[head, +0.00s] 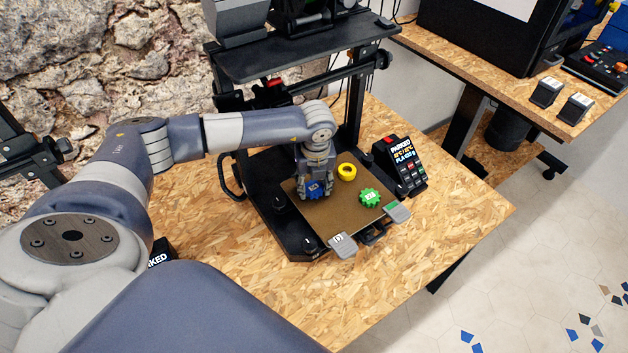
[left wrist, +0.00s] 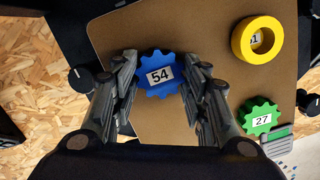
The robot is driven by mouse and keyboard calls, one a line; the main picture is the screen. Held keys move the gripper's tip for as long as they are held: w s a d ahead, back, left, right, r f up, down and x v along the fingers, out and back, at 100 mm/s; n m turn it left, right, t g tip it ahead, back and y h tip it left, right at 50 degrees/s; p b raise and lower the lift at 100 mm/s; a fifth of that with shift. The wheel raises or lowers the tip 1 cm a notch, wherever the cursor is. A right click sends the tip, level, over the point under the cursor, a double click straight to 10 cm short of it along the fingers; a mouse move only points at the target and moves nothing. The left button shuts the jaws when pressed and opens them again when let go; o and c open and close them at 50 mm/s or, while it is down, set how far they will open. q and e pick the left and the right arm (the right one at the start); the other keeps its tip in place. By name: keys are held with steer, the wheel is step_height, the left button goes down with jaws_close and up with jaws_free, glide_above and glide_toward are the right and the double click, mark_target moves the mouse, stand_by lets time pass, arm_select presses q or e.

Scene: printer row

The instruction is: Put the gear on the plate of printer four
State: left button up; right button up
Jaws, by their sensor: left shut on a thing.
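My left gripper (head: 315,184) points down at the printer's brown build plate (head: 328,222). It is shut on a blue gear (left wrist: 158,62) labelled 54, with one finger on each side of it. The blue gear is at the plate's left part, at or just above the surface; I cannot tell if it touches. A green gear (head: 370,197) labelled 27 lies on the plate to the right. It also shows in the left wrist view (left wrist: 250,108). The printer's number is not visible. My right gripper is not in view.
A yellow ring (head: 347,172) lies on the plate close to the right of my gripper. A printer screen (head: 403,165) reading PARKED stands right of the plate. The printer frame (head: 300,56) rises behind. The plate's front middle is bare.

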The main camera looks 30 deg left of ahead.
arm_select(q)
steer(key=shift+f, duration=0.25)
steer(key=o, duration=0.9)
steer(key=shift+c, duration=0.2)
steer(key=shift+r, duration=0.1)
